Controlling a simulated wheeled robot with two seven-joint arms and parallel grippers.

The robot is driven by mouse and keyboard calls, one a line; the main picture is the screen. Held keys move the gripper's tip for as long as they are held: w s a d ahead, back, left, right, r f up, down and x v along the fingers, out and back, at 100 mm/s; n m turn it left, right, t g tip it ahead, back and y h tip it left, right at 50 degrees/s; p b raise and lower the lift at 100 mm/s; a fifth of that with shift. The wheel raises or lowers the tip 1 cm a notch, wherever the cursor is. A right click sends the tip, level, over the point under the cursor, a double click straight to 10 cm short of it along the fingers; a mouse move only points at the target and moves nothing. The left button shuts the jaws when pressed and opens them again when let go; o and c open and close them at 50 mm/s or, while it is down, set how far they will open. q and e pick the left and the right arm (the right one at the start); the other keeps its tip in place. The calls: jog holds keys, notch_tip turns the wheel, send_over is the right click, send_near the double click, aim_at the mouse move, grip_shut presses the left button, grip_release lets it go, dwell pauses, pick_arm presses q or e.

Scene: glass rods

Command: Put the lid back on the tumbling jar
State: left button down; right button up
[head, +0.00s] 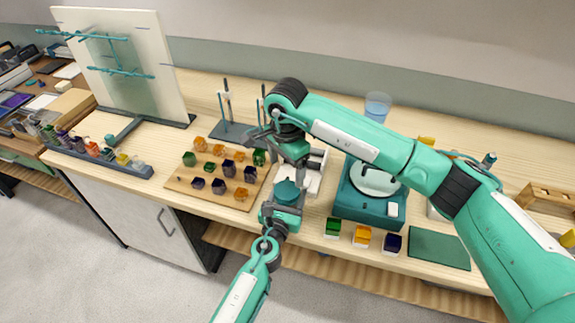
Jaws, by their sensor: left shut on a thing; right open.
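My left gripper (284,205) comes up from the bottom, over the bench's front edge. It is shut on a round teal piece that looks like the lid (287,191). My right gripper (262,134) reaches across from the right, above the bench behind the board of glass pieces. It is open and I see nothing in it. A white apparatus (313,178) shows partly just right of the lid, behind my arms. I cannot clearly make out the tumbling jar; it may be part of this apparatus or hidden by my arms.
A wooden board (178,184) with coloured glass pieces lies left of the lid. A teal machine with a round plate (366,205) stands to the right, with a clear beaker (377,107) behind.

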aim_at(287, 190)
jog(key=shift+s+d+n, duration=0.1)
jog(key=shift+d+n, duration=0.05)
jog(key=shift+n, duration=0.95)
jog(key=shift+f, duration=0.1)
jog(key=shift+f, duration=3.9)
